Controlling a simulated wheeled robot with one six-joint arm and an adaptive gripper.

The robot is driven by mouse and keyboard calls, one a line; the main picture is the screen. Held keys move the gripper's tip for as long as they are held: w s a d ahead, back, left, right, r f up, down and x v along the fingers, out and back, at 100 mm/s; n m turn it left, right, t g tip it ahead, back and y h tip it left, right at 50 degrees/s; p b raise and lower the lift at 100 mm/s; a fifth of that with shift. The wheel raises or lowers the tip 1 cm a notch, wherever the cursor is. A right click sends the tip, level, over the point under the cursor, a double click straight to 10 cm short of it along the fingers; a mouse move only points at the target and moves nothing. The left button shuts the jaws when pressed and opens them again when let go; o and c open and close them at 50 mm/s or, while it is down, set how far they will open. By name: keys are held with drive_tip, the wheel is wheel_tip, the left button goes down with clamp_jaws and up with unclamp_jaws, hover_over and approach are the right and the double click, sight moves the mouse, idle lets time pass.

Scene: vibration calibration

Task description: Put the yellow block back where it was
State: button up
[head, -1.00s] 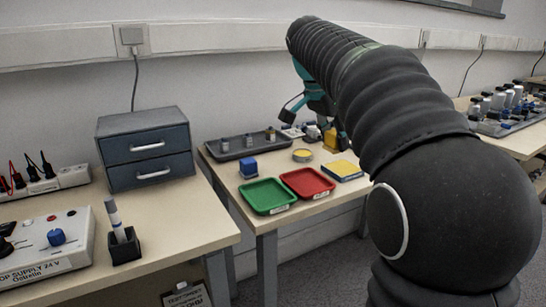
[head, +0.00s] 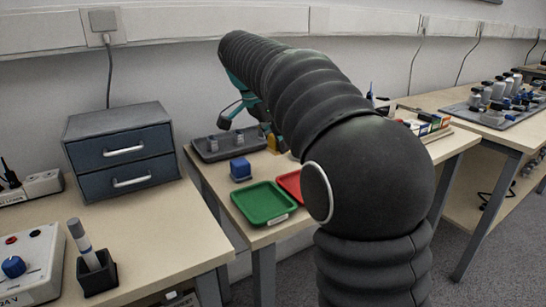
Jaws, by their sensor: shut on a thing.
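My gripper (head: 262,124), teal and black, is at the back of the middle table, partly hidden behind my own arm. It is shut on the yellow block (head: 271,142), of which only a small part shows beside the arm. The block is near the right end of the dark grey tray (head: 215,155). Whether it touches the table or the tray, I cannot tell.
A blue block (head: 240,169) stands in front of the grey tray. A green tray (head: 263,204) and a partly hidden red tray (head: 289,184) lie nearer. A drawer unit (head: 121,153) stands on the left table.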

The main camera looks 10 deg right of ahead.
sight(269, 149)
drive_tip(key=shift+w+a+f, duration=0.2)
drive_tip(key=shift+a+f, duration=0.1)
drive_tip(key=shift+a, duration=0.05)
drive_tip(key=shift+f+b, duration=0.4)
drive_tip(key=shift+f, duration=1.5)
drive_tip(key=shift+f, duration=0.15)
drive_tip(key=o, duration=1.1)
drive_tip(key=p+v, duration=0.2)
drive_tip(key=v, duration=1)
drive_tip(key=shift+d, duration=0.1)
